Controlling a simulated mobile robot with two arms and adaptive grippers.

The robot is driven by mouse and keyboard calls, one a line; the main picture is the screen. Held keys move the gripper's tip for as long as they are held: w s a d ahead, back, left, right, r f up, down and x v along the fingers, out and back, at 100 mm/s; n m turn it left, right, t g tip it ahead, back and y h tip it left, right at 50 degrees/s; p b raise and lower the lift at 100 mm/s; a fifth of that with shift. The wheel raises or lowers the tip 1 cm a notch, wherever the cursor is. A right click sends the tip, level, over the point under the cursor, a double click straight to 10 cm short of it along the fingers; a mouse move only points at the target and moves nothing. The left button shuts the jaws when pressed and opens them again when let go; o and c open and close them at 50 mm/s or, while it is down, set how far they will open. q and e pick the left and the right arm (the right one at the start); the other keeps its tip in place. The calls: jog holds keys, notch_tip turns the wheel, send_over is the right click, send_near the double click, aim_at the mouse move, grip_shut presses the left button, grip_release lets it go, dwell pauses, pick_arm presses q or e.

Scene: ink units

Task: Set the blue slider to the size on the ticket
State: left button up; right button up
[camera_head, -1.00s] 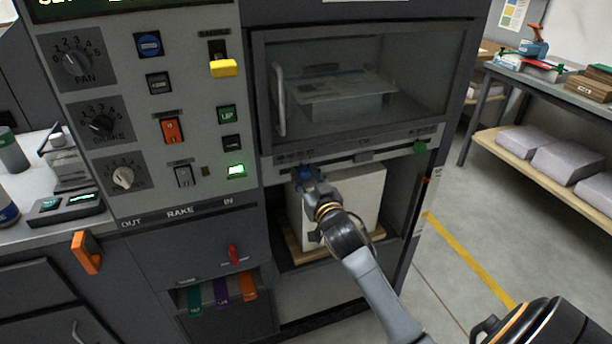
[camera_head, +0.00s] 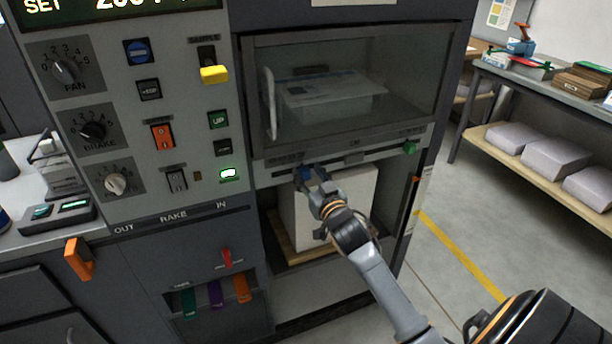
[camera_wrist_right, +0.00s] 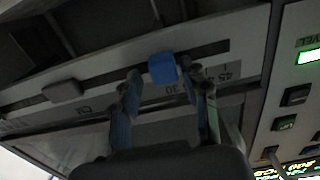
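The blue slider (camera_head: 305,173) sits on the scale rail (camera_head: 350,158) below the machine's window, near its left end. In the right wrist view the blue slider (camera_wrist_right: 162,68) is a small block in a dark slot, near the printed 30 and 45. My right gripper (camera_head: 312,178) is at the slider and partly covers it. In the wrist view its fingers (camera_wrist_right: 165,80) are spread, one on each side of the slider, with a gap on the left; contact on the right is unclear. No ticket is readable. My left gripper is out of view.
A green knob (camera_head: 409,148) is at the rail's right end. A white paper stack (camera_head: 340,205) stands on a board in the bay below. The control panel with a yellow lever (camera_head: 214,74) is to the left. A workbench (camera_head: 560,90) is at the right.

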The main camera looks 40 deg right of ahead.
jog(key=shift+s+a, duration=0.25)
jog(key=shift+s, duration=0.3)
jog(key=v, duration=1.1)
jog(key=shift+d, duration=0.2)
jog(key=shift+f, duration=0.1)
